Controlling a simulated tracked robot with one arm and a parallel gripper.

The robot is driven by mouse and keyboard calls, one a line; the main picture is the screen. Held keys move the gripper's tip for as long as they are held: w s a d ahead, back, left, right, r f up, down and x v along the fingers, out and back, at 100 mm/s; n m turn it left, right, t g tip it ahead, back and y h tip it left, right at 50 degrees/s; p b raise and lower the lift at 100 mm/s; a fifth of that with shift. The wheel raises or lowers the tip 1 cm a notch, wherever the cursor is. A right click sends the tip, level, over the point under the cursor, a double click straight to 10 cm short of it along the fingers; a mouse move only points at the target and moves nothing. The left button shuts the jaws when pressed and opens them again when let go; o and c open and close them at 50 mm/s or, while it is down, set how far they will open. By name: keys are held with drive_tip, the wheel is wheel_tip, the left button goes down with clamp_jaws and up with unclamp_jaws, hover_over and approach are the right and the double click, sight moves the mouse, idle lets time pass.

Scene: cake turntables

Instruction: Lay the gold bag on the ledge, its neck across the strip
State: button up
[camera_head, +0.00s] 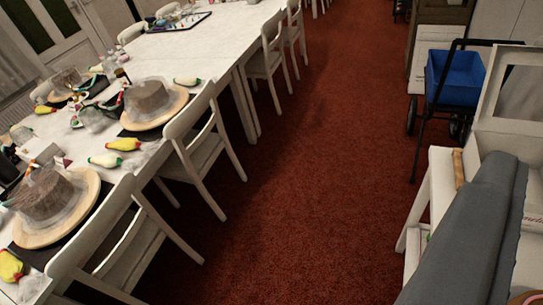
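Several yellow or gold bags, apparently piping bags, lie on the long white table (180,50) at left. One bag (125,144) lies beside a cake turntable, another bag (10,265) is cut by the left edge, and a smaller bag (45,109) lies farther back. I cannot tell which is the gold bag of the task. A white bench or ledge-like piece (440,185) stands at right, with a short tan strip (458,168) on it; I cannot tell if these are the task's ledge and strip. My gripper is not in view.
Round cakes on wooden turntables (170,108) line the table. White chairs (195,150) stand along its side. Red carpet (300,170) runs clear down the middle. A blue bin on a wheeled cart (455,75) and a long grey cloth-like thing (465,240) are at right.

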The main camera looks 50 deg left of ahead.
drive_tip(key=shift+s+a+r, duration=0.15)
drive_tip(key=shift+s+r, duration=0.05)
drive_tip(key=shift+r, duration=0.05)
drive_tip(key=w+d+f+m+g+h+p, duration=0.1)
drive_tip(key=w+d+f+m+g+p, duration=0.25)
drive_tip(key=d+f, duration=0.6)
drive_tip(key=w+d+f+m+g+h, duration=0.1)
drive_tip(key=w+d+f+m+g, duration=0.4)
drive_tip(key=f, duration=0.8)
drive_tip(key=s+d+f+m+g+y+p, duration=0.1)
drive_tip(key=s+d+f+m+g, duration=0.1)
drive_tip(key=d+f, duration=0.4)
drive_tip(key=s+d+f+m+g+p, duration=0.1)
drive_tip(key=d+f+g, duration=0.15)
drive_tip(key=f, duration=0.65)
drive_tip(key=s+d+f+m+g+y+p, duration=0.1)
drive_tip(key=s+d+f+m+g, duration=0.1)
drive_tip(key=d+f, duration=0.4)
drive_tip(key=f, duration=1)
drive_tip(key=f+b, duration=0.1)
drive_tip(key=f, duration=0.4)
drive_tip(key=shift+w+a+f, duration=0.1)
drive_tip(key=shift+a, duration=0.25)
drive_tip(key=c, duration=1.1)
